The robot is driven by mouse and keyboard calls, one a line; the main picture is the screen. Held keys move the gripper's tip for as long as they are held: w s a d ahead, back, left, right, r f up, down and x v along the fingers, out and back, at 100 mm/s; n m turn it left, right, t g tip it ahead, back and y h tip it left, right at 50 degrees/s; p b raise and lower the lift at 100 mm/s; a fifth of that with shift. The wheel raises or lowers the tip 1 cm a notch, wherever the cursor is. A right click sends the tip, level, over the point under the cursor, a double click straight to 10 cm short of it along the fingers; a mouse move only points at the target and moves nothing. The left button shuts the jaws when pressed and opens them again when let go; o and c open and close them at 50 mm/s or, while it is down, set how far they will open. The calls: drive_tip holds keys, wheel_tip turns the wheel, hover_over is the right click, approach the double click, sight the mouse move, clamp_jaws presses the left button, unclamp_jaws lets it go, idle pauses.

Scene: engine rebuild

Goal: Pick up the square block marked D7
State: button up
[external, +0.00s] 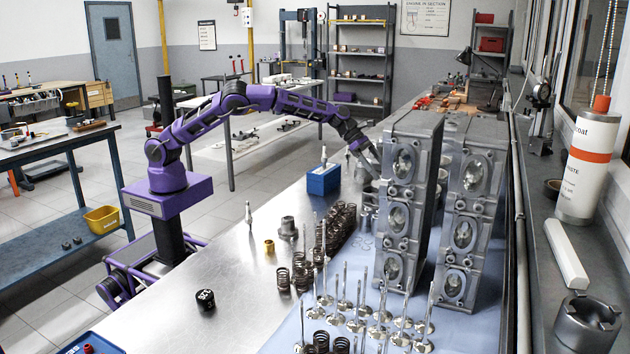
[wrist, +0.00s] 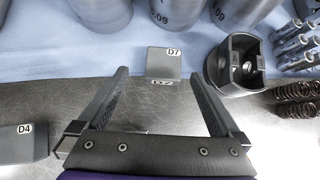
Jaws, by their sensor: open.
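The grey square block marked D7 (wrist: 165,63) sits at the upper middle of the wrist view, by the edge between the blue mat and the bare metal top. A D7 label shows on its top, and a second, blurred marking shows just below it. My gripper (wrist: 161,76) is open and empty. Its two fingers reach forward with the block between and slightly beyond their tips, apart from both. In the external view my gripper (external: 371,163) is at the far side of the grey engine heads, partly hidden by them. I cannot make out the block there.
A dark piston (wrist: 234,66) stands just right of the block, close to the right fingertip. Grey cylinders (wrist: 166,14) stand behind it. A block marked D4 (wrist: 20,143) is at left. Springs (wrist: 297,100) lie at right. Tall engine heads (external: 407,200) stand beside my gripper.

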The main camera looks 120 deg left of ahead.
drive_tip(key=shift+d+x, duration=0.15)
drive_tip(key=shift+x, duration=1.25)
drive_tip(key=shift+d+x, duration=0.15)
drive_tip(key=shift+x, duration=1.25)
drive_tip(key=shift+s, duration=0.1)
clamp_jaws()
